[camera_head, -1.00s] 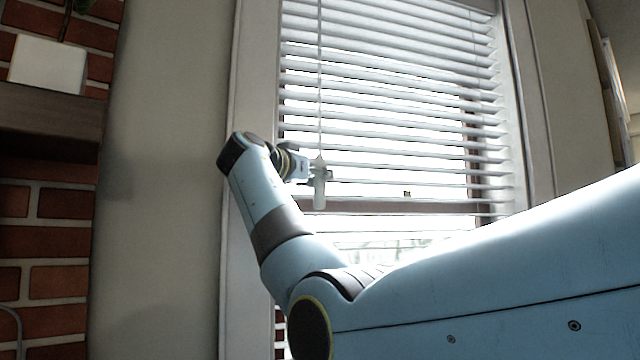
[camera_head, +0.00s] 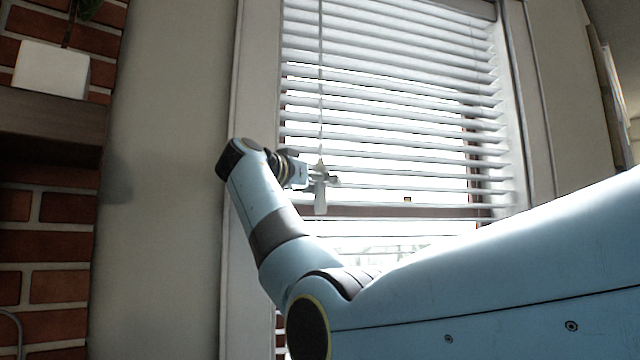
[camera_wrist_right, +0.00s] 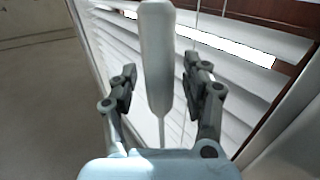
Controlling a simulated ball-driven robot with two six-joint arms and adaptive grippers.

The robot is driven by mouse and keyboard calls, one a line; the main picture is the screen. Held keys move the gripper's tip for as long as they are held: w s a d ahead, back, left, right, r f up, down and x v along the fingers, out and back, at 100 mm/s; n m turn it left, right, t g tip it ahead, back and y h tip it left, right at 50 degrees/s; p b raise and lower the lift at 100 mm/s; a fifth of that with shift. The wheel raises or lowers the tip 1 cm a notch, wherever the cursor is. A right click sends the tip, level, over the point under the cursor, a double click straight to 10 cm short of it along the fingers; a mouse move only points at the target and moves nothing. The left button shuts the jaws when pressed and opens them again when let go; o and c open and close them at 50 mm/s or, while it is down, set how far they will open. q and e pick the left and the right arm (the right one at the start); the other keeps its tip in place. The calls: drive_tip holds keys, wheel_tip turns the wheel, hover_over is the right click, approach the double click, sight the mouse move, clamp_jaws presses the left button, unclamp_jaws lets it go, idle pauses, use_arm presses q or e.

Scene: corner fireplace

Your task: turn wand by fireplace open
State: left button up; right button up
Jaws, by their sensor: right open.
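The wand (camera_head: 320,197) hangs on its thin rod in front of the window blind (camera_head: 390,100), near the blind's left side. In the right wrist view the wand's pale handle (camera_wrist_right: 157,60) runs upright between the two fingers. My right gripper (camera_head: 326,180) is at the wand's handle in the head view. In the wrist view my right gripper (camera_wrist_right: 160,90) is open, with one finger on each side of the handle and a gap to both. The blind's slats are tilted with bright gaps between them. My left gripper does not show.
The window frame (camera_head: 240,110) stands left of the blind. A brick fireplace (camera_head: 55,250) with a dark mantel (camera_head: 50,120) is at the far left, and a white plant pot (camera_head: 50,70) stands on it. The plain wall (camera_head: 165,200) between is clear.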

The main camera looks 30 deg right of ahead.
drive_tip(key=v, duration=1.2)
drive_tip(key=shift+d+f, duration=0.1)
